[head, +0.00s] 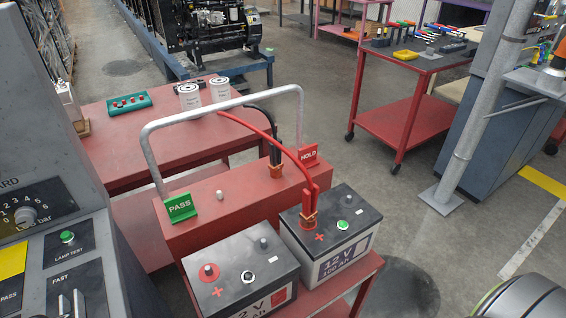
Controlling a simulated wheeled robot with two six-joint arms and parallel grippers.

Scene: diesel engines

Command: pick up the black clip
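A red clip (311,200) sits upright at the plus terminal of the right-hand battery (332,222), with a red cable arching back past the black clip. Neither of my grippers is in view.
A second battery (240,268) stands in front at left. PASS (181,207) and HOLD (309,155) signs flank the red top. A grey control panel (55,225) fills the left. A red table (145,140) stands behind, and a red cart (415,95) at back right. Floor between is clear.

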